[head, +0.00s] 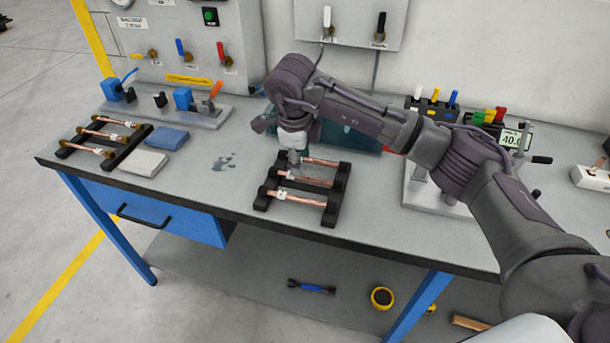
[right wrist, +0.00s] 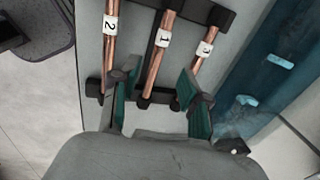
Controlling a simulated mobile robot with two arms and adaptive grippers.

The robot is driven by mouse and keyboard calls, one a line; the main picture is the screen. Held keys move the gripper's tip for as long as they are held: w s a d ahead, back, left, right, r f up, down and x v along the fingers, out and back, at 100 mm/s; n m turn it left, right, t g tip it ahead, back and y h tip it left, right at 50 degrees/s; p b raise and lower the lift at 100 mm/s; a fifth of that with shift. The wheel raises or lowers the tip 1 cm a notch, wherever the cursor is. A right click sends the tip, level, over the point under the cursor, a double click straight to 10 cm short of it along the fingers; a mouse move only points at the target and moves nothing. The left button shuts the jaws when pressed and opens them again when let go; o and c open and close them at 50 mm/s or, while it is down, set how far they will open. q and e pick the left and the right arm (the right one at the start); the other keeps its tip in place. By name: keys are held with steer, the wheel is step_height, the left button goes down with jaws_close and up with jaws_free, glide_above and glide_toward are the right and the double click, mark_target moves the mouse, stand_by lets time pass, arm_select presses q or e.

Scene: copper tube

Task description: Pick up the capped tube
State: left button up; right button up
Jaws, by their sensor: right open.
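Copper tubes with white labels lie across a black rack (head: 330,214) in the middle of the bench. My right gripper (head: 294,160) is over this rack, pointing down, and hides part of the tubes. In the right wrist view its fingers (right wrist: 156,84) are open and empty. The middle tube (right wrist: 157,62), with a label like "1", runs between them. Tube "2" (right wrist: 109,50) lies outside the left finger, and a third tube (right wrist: 201,54) runs by the right finger. I cannot tell which tube is capped. My left gripper is not in view.
A second black rack (head: 137,136) on the left holds tubes with brass-coloured ends. A teal translucent tray (head: 352,137) is behind the middle rack. A test stand (head: 430,196) is to the right.

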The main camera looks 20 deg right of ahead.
mark_target(305, 179)
steer(key=shift+f+p, duration=0.35)
steer(key=shift+f, duration=0.15)
steer(key=f, duration=0.1)
steer(key=f+p, duration=0.1)
steer(key=f, duration=0.1)
steer(key=shift+w+d+f, duration=0.15)
steer(key=shift+d+f, duration=0.1)
steer(key=shift+f, duration=0.05)
steer(key=shift+w+f, duration=0.1)
steer(key=shift+f, duration=0.2)
arm_select(q)
steer(key=shift+w+r, duration=1.1)
steer(key=shift+w, duration=0.1)
arm_select(e)
jaws_close()
